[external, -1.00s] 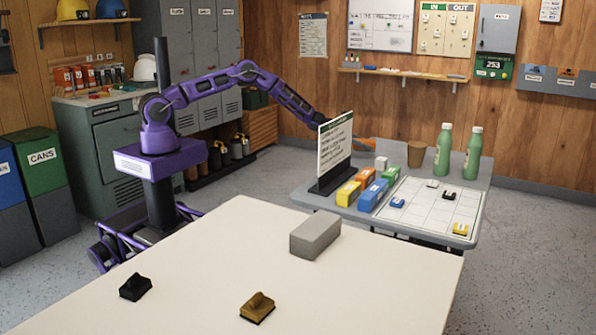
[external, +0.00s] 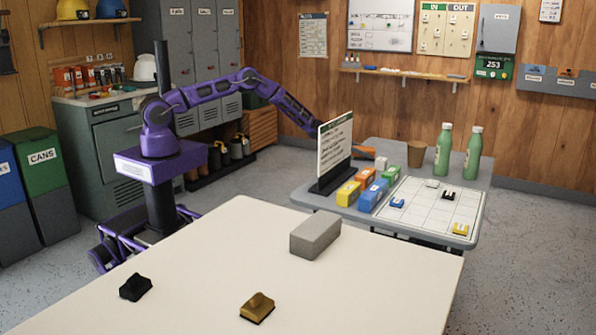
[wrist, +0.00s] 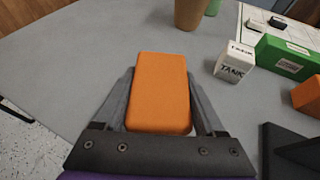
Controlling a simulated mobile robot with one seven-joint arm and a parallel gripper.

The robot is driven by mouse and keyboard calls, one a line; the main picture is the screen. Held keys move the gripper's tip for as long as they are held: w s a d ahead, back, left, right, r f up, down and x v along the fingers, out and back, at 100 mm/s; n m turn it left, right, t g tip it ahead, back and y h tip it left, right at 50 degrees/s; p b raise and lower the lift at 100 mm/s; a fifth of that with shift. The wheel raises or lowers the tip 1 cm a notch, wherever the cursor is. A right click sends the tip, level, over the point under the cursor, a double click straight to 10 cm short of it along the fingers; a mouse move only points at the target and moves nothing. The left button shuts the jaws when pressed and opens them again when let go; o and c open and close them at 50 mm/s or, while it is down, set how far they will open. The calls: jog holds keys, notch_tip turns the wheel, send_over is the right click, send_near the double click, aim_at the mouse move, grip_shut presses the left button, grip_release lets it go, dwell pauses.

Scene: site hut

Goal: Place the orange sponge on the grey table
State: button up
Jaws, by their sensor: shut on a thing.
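The orange sponge (wrist: 162,85) is held between the two fingers of my gripper (wrist: 161,80) in the wrist view. Grey table surface (wrist: 75,70) lies below and around it; I cannot tell whether the sponge touches it. In the external view, part of the sponge (external: 364,152) shows beside the sign's right edge, low over the far left part of the grey table (external: 387,150). My gripper is hidden behind the sign there.
A white sign (external: 335,145) on a dark base stands close by. A white TANK block (wrist: 234,60), a green block (wrist: 285,56) and a brown cup (wrist: 190,12) are to the right and beyond. Bare tabletop lies left of the sponge in the wrist view.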

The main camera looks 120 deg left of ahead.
jog(key=shift+f, duration=0.35)
jog(key=o, duration=1.4)
jog(key=shift+s+r, duration=0.1)
jog(key=p+v, duration=0.1)
jog(key=v, duration=1.6)
jog(key=shift+s+r, duration=0.1)
jog(key=shift+r, duration=0.05)
